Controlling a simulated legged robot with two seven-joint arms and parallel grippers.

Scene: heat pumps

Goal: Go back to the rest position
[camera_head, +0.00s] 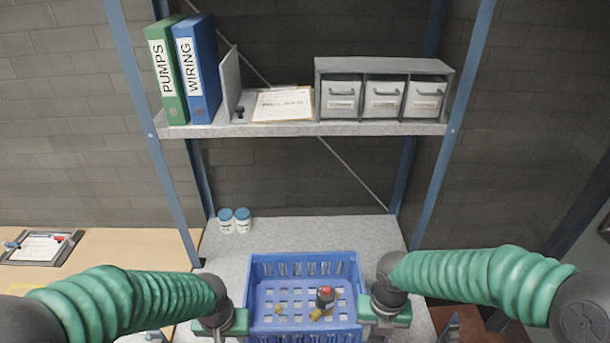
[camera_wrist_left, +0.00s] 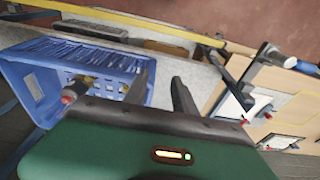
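The blue crate (camera_head: 305,262) sits on the grey lower shelf, between my two grippers. Inside it lie a red-and-black part (camera_head: 326,296) with a brass fitting and a small brass piece (camera_head: 279,308). My left gripper (camera_head: 226,322) is beside the crate's left side. In the left wrist view its two fingers (camera_wrist_left: 160,88) are apart with bare grey surface between them, and the crate (camera_wrist_left: 35,85) is next to one finger. My right gripper (camera_head: 384,314) is close by the crate's right side; its fingertips are not clear, nor whether it touches the crate.
Two white jars with blue lids (camera_head: 234,220) stand behind the crate at left. The upper shelf (camera_head: 300,129) holds binders, a clipboard and a drawer unit (camera_head: 383,90). Blue rack posts (camera_head: 452,130) rise on both sides. A wooden table (camera_head: 120,245) with a clipboard is at left.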

